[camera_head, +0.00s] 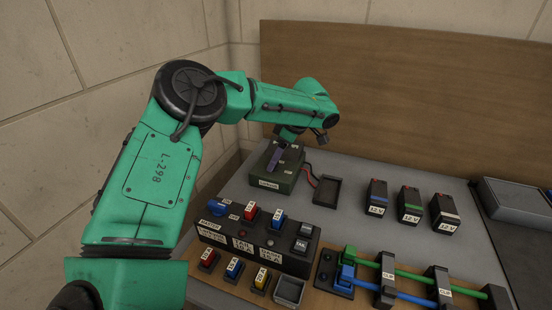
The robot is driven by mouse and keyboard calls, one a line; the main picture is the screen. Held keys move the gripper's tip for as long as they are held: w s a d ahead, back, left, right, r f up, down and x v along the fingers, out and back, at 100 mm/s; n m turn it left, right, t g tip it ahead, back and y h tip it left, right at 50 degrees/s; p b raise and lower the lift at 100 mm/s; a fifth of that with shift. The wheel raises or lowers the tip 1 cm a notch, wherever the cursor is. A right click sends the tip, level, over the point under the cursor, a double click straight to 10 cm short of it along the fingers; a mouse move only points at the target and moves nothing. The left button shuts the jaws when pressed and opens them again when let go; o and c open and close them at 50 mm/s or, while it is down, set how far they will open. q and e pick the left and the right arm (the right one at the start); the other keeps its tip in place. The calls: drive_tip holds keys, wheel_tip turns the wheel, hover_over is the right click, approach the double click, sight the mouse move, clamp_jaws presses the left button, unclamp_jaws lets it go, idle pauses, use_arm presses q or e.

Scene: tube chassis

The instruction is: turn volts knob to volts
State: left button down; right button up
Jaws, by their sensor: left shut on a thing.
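A dark green box (287,185) with a small pale label on its front stands at the back left of the grey bench. My left gripper (274,165) reaches down onto its top from above, its dark fingers shut on what looks like the volts knob. The knob itself is hidden behind the fingers and too small to make out, so which way it points cannot be told. Some pale marks show on the box top. My right gripper is out of view.
A black tray (327,191) and red wire sit right of the box. Three batteries (410,204) stand further right. In front are a black switch panel (257,242), coloured fuses, and green and blue rods (419,280) in black holders. A wooden board (420,90) closes the back.

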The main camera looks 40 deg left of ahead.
use_arm(q)
drive_tip(key=shift+r, duration=0.1)
drive_tip(key=shift+c, duration=1.2)
unclamp_jaws()
drive_tip(key=p+v, duration=0.3)
drive_tip(key=v, duration=1.1)
drive_tip(key=shift+r+p, duration=0.25)
drive_tip(key=shift+p, duration=0.15)
drive_tip(key=shift+d, duration=0.1)
